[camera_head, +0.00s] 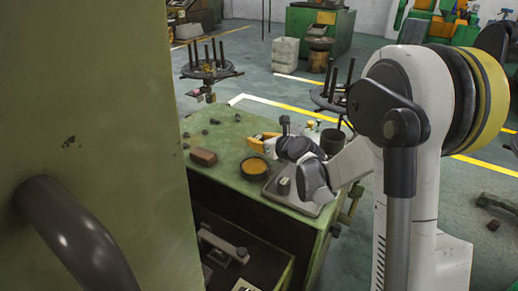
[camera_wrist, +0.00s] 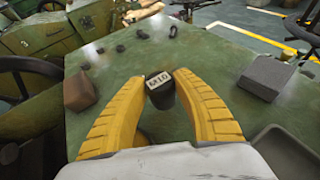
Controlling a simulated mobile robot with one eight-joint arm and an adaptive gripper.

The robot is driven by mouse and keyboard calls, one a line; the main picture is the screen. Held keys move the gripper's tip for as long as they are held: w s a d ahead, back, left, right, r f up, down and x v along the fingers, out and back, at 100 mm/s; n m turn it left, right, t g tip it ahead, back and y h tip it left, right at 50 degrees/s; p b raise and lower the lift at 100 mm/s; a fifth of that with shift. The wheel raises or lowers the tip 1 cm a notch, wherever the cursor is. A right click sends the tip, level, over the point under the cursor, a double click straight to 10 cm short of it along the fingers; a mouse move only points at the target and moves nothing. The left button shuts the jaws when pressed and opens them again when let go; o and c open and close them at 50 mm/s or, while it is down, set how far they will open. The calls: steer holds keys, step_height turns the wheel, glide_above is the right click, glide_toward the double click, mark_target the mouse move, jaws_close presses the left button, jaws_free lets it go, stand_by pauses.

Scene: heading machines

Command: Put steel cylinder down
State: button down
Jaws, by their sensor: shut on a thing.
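The steel cylinder (camera_wrist: 162,97) is a short dark cylinder with a pale label reading something like "M10" on its top. In the wrist view it stands between the tips of my gripper (camera_wrist: 161,88), whose two yellow fingers are closed around its sides. In the head view my gripper (camera_head: 257,143) is over the green bench top (camera_head: 226,136), and the cylinder cannot be made out there. The cylinder's lower end is hidden, so I cannot tell whether it touches the bench.
A grey block (camera_wrist: 268,75) and a tray (camera_wrist: 285,151) are at right in the wrist view.

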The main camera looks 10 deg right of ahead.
steer(key=shift+f+b, duration=0.35)
steer(key=shift+f, duration=0.9)
steer(key=shift+f, duration=0.2)
steer(key=c, duration=1.1)
jaws_free()
steer(key=shift+o, duration=0.3)
steer(key=shift+r, duration=0.15)
